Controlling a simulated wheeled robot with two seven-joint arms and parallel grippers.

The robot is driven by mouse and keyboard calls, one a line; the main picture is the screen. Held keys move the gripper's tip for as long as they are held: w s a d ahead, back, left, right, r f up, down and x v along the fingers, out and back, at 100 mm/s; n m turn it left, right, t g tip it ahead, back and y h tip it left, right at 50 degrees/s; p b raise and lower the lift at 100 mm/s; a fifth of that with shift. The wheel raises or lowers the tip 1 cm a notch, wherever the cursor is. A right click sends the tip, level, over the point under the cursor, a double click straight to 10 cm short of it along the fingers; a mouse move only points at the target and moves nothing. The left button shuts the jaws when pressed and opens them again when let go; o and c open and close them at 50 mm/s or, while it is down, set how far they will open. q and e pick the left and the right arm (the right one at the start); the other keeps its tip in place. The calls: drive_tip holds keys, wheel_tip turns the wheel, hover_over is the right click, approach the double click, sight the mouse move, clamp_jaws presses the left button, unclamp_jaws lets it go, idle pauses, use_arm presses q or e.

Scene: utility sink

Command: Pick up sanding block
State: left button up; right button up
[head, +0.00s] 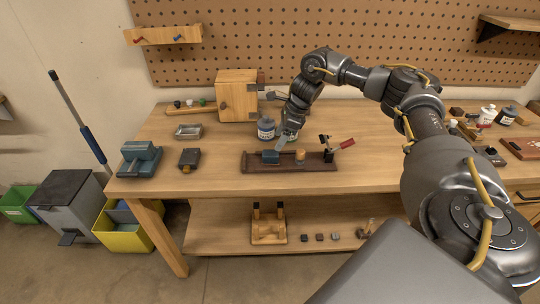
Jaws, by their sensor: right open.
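A small dark blue block (270,156), which looks like the sanding block, sits on the left part of a long dark brown tray (290,168) near the table's front edge. My right gripper (284,143) points down just above and to the right of this block. Its jaws are open and it looks empty. The fingers are small in the picture, and any gap to the block is hard to judge. My left gripper is out of the picture.
A blue-labelled jar (266,129) stands close behind the gripper. The tray also holds a small wooden cylinder (300,155) and a red-handled clamp (328,152). A wooden box (238,95) stands behind. A blue vise (139,159) is at left. The table between is mostly clear.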

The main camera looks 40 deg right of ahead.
sight(271, 152)
drive_tip(key=shift+x, duration=0.85)
drive_tip(key=shift+w+a, duration=0.1)
drive_tip(key=p+x, duration=0.2)
drive_tip(key=x, duration=0.2)
drive_tip(key=shift+f, duration=0.5)
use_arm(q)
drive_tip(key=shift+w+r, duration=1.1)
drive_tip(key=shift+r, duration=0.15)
use_arm(e)
drive_tip(key=c, duration=1.1)
